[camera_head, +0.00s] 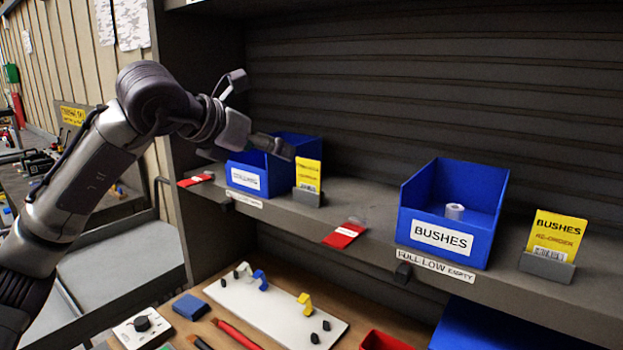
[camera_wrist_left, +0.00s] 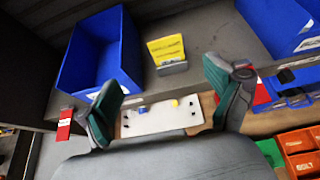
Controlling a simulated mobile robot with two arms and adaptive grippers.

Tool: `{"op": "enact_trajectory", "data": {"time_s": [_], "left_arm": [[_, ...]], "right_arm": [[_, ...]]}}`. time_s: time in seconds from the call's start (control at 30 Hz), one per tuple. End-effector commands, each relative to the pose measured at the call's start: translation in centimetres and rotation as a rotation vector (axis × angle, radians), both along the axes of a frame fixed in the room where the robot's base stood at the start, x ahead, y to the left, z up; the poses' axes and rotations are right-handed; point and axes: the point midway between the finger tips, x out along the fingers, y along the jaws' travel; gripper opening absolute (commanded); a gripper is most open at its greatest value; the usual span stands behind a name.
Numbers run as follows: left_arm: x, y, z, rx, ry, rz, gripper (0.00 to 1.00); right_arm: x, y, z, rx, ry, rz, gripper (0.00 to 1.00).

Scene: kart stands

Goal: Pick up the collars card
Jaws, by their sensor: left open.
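The collars card appears to be the yellow card (camera_head: 308,172) upright in a small grey holder (camera_head: 308,197) on the shelf, right of the left blue bin. Its lettering is too small to read surely. My left gripper (camera_head: 272,146) is over that bin's front, just left of the card and near its top height. In the left wrist view the yellow card (camera_wrist_left: 167,48) stands in its holder (camera_wrist_left: 172,68) beyond the two green-padded fingers of my left gripper (camera_wrist_left: 160,74). The fingers are spread apart with nothing between them. My right gripper is in neither view.
The left blue bin (camera_head: 243,180) stands close beside the card. A bushes bin (camera_head: 440,238) and a yellow bushes card (camera_head: 557,235) stand farther right on the shelf (camera_head: 365,202). Red tags (camera_head: 345,234) hang at its edge. A white board (camera_head: 275,305) lies below.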

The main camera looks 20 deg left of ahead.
Motion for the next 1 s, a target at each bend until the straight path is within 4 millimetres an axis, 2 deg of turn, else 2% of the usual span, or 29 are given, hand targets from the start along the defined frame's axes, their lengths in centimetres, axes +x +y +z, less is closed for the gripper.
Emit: {"op": "enact_trajectory", "data": {"time_s": [0.1, 0.3, 0.5, 0.73, 0.83, 1.0], "left_arm": [[2.1, -0.9, -1.0, 0.001, 0.007, -0.004, 0.92], [4.9, -2.0, -2.8, 0.0, 0.005, -0.006, 0.92], [6.0, -2.5, -3.4, 0.0, 0.003, -0.007, 0.92], [8.6, -4.1, -4.5, -0.002, 0.006, -0.008, 0.92], [9.6, -4.4, -5.2, -0.002, 0.005, -0.007, 0.92], [10.0, -4.6, -5.7, -0.002, 0.002, -0.008, 0.92]], "right_arm": [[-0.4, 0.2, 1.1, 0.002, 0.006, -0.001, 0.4], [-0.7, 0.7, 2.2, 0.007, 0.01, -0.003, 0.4], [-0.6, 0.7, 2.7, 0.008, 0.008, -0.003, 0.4], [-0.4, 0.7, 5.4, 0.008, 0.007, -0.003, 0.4], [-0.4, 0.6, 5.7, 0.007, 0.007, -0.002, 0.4], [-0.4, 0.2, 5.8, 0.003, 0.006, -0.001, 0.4]]}}
